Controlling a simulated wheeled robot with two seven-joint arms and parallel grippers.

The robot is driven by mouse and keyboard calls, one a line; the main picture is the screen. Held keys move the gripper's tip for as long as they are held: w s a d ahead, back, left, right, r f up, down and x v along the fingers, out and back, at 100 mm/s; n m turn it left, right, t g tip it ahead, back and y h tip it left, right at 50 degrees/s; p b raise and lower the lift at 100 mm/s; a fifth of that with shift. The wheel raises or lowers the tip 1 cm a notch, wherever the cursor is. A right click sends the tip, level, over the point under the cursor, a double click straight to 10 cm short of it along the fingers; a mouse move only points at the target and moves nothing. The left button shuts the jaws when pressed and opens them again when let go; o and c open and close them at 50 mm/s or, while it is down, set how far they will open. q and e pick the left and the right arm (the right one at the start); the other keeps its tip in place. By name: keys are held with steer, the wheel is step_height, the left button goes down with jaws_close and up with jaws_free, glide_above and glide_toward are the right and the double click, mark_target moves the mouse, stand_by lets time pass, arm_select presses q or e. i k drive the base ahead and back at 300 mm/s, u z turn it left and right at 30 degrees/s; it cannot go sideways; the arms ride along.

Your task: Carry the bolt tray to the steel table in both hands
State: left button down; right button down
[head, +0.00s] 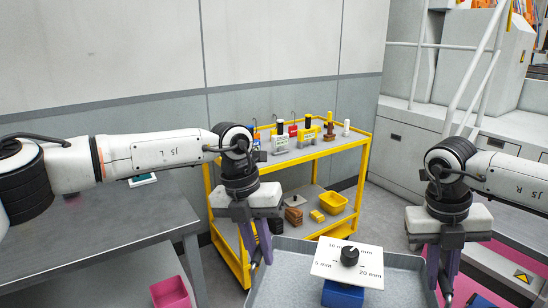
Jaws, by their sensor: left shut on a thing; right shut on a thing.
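The grey bolt tray (283,282) is at the bottom middle of the head view, its near part cut off by the frame. A blue block (342,295) stands in it under a white plate with a black knob and millimetre marks (348,262). My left gripper (263,255) is shut on the tray's left side. My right gripper (441,285) is shut on its right side. The fingers partly hide the rim. No bolts show in the visible part. A grey metal-topped table (95,232) stands at the left, apart from the tray.
A yellow cart (297,158) with bottles, tools and a yellow bin (333,203) stands behind the tray. A pink bin (172,293) sits low by the left table. Stairs with white railings (480,80) and grey machinery are at the right. The left table's top is mostly clear.

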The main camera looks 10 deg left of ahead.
mark_target(26, 243)
steer(key=u, duration=2)
steer(key=i, duration=1.65)
